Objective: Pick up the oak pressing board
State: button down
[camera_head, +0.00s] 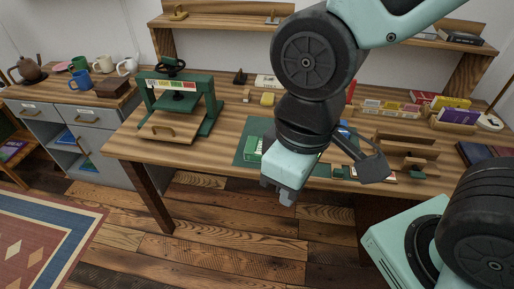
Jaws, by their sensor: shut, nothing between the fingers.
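A pale wooden board (171,129) with a small dark handle on its front lies at the base of the green press (210,106), on the left of the workbench; it looks like the oak pressing board. Another wooden piece (405,152) with a knob stands on the right of the bench, partly behind my arm, and I cannot tell whether it is a pressing board. My gripper (277,191) is shut and empty. It points down in front of the bench's front edge, well to the right of the press and apart from both wooden pieces.
The workbench (226,150) holds a green mat (243,156) with a green box (253,151), partly behind my arm. Books (452,102) and small boxes crowd the right. A grey cabinet (95,138) with mugs stands left. Plank floor (230,215) is clear in front.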

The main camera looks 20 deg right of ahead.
aim_at(334, 156)
jog(key=i+j+z, duration=0.75)
jog(key=j, duration=0.2)
jog(key=i+j+z, duration=0.25)
jog(key=j, duration=0.15)
jog(key=k, duration=0.1)
